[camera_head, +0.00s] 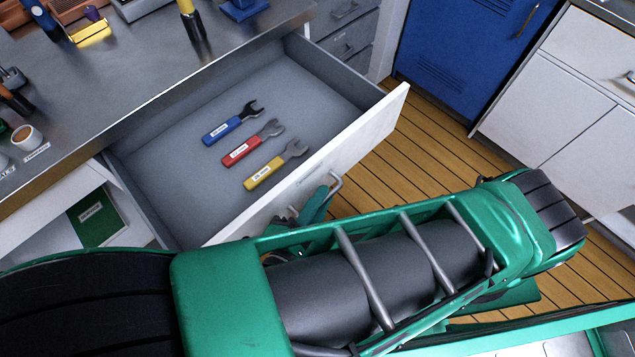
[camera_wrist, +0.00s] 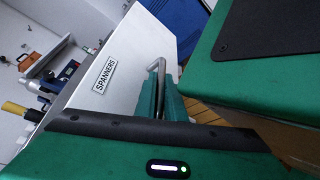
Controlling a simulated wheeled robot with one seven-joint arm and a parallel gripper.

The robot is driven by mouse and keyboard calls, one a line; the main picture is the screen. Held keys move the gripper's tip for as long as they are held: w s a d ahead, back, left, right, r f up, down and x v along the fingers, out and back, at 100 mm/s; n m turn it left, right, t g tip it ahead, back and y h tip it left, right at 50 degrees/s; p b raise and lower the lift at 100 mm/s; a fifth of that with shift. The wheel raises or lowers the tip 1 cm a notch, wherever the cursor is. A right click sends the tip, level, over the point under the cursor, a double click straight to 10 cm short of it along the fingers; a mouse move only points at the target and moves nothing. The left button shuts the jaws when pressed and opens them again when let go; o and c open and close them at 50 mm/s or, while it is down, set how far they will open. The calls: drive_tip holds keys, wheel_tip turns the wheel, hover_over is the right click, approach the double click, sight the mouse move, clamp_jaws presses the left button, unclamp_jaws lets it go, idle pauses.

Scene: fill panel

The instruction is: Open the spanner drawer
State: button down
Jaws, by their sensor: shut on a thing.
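The spanner drawer (camera_head: 385,121) is pulled far out from under the metal worktop. Three spanners lie on its grey floor: a blue-handled one (camera_head: 222,130), a red-handled one (camera_head: 240,152) and a yellow-handled one (camera_head: 263,173). The white drawer front, labelled SPANNERS, shows in the wrist view (camera_wrist: 125,60). My gripper (camera_head: 318,203) is at the drawer front, its green fingers (camera_wrist: 172,98) shut on the metal bar handle (camera_wrist: 157,68). In the head view my green arm hides the lower part of the drawer front and part of the gripper.
The metal worktop (camera_head: 95,95) carries a mug (camera_head: 27,138) and several tools. A blue cabinet (camera_head: 455,50) and white cupboards (camera_head: 575,85) stand to the right. Wooden floor (camera_head: 430,160) is clear between them and the drawer. A green item (camera_head: 97,215) lies in the opening below left.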

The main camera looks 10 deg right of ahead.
drive_tip(key=shift+s, duration=0.25)
drive_tip(key=c, duration=1.8)
unclamp_jaws()
drive_tip(key=shift+c, duration=0.2)
drive_tip(key=shift+d, duration=0.1)
drive_tip(key=shift+f, duration=0.1)
drive_tip(key=shift+s, duration=0.1)
